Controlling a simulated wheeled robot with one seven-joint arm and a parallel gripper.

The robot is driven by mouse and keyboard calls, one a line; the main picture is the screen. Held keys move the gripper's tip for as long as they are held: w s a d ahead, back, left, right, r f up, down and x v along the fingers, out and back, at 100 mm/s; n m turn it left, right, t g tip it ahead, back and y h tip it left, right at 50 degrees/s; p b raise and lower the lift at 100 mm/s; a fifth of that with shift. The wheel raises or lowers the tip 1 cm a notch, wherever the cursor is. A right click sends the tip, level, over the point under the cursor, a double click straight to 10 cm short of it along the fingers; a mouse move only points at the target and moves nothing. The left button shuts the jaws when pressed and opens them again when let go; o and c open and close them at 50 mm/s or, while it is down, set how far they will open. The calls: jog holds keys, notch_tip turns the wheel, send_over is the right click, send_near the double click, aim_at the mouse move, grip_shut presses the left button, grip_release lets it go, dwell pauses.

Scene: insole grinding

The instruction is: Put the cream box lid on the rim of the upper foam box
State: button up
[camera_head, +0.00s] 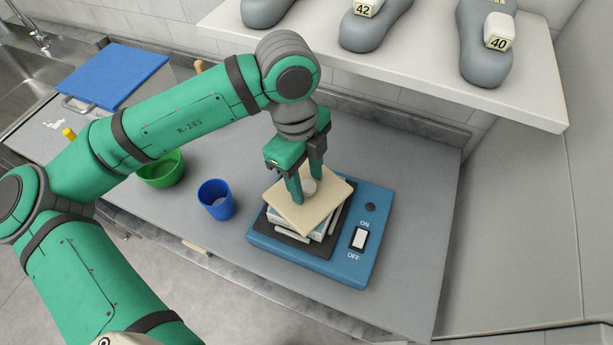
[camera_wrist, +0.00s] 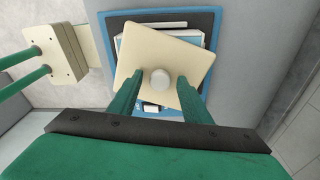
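The cream lid (camera_head: 325,191) is a flat square plate with a pale round knob (camera_head: 308,187). It lies on top of the stacked foam boxes (camera_head: 318,231), turned askew to them, with its corners overhanging. In the wrist view the lid (camera_wrist: 185,53) covers most of the upper box, and the knob (camera_wrist: 160,79) is in the centre. My gripper (camera_head: 307,183) points down over the lid, with one finger on each side of the knob. In the wrist view small gaps show between the fingers and the knob, so it looks open. The upper box's rim is mostly hidden under the lid.
The boxes stand on the black plate of a blue device (camera_head: 350,270) with an ON/OFF switch (camera_head: 359,239). A blue cup (camera_head: 216,200) and a green bowl (camera_head: 163,172) stand to the left. A shelf (camera_head: 420,65) with grey foot forms hangs behind. The counter at right is clear.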

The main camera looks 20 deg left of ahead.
jog(key=shift+r, duration=0.15)
notch_tip(320, 180, up, 12)
jog(key=a, duration=0.1)
jog(key=shift+w+a, duration=0.15)
jog(key=shift+a, duration=0.05)
dwell(0.8)
